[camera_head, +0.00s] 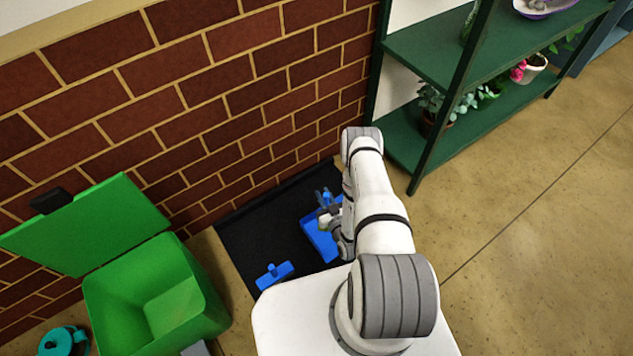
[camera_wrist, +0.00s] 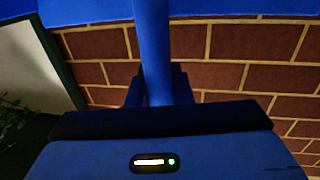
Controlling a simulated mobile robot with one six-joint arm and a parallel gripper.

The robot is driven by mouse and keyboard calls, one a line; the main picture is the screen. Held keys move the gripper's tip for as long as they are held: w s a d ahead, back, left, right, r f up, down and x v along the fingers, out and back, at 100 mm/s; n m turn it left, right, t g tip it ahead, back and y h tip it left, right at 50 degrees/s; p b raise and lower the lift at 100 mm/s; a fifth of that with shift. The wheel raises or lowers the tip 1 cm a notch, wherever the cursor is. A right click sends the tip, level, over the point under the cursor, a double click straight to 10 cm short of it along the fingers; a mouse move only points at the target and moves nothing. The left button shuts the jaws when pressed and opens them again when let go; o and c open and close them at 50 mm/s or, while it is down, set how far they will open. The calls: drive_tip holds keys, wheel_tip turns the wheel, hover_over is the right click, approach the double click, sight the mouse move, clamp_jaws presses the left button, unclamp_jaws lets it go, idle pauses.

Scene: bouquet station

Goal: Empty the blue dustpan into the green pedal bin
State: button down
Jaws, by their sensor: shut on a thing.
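The blue dustpan (camera_head: 318,240) is over the black mat by the brick wall, partly hidden behind my arm. I cannot tell whether it rests on the mat or is lifted. My gripper (camera_wrist: 158,88) is shut on the dustpan's blue handle (camera_wrist: 152,45), which runs between its dark fingers in the wrist view. Any contents of the pan cannot be made out. The green pedal bin (camera_head: 190,290) stands at the lower left with its lid (camera_head: 95,225) raised against the wall. Its inside looks empty. A grey piece, perhaps its pedal (camera_head: 195,349), shows in front.
A smaller blue tool (camera_head: 273,275) lies on the black mat (camera_head: 250,235), between dustpan and bin. A dark green shelf (camera_head: 425,50) with potted plants stands right of the mat. A teal object (camera_head: 62,343) is left of the bin. The floor at right is clear.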

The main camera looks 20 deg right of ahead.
drive_tip(key=shift+s+d+r, duration=0.1)
drive_tip(key=shift+s+d, duration=0.05)
drive_tip(key=shift+s, duration=0.2)
drive_tip(key=shift+s+r+p, duration=0.15)
drive_tip(key=shift+r+p, duration=0.25)
drive_tip(key=shift+p, duration=0.1)
drive_tip(key=shift+r+p, duration=3.8)
drive_tip(key=shift+r, duration=0.7)
